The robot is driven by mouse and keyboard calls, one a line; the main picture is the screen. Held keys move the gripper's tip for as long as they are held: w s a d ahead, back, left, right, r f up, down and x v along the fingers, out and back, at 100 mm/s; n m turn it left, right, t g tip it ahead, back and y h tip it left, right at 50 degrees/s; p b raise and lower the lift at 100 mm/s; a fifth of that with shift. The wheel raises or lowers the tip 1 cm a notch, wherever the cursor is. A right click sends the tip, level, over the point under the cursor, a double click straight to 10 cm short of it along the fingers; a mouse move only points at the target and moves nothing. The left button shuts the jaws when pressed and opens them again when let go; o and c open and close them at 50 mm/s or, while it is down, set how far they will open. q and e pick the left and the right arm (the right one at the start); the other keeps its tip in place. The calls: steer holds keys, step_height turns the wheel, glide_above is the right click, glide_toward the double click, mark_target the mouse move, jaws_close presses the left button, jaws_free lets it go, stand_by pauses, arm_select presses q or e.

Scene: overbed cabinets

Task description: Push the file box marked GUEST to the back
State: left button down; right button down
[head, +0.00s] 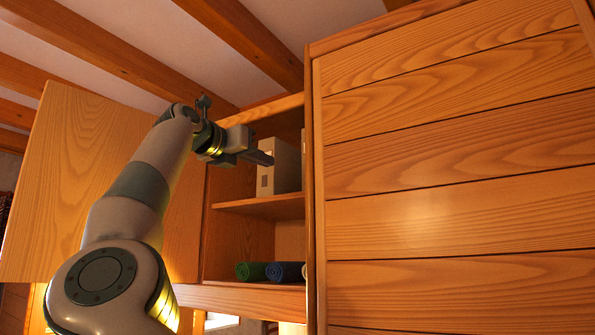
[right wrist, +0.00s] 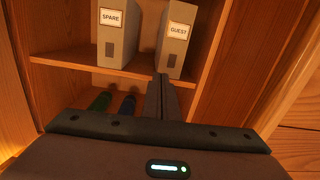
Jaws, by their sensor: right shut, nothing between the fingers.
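The GUEST file box (right wrist: 174,45) is a grey-beige upright box with a white label, on the upper shelf of the open cabinet, at the right in the right wrist view. A sliver of a box (head: 303,146), seemingly this one, shows in the head view beside the cabinet's front edge. The SPARE file box (right wrist: 117,40) stands left of it with a gap between; it seems to be the fuller box (head: 286,160) in the head view. My right gripper (head: 266,158) is shut and empty, its fingertips (right wrist: 161,78) in front of the GUEST box's lower left. Contact cannot be told. My left gripper is out of view.
The shelf board (head: 262,207) runs under the boxes. A green roll (head: 251,271) and a blue roll (head: 285,271) lie on the level below. An open wooden door (head: 75,190) is at left, and a closed slatted panel (head: 450,170) is at right, close to the opening.

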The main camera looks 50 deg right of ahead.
steer(key=shift+s+a+r, duration=0.1)
steer(key=shift+s+r, duration=0.25)
steer(key=shift+s, duration=0.1)
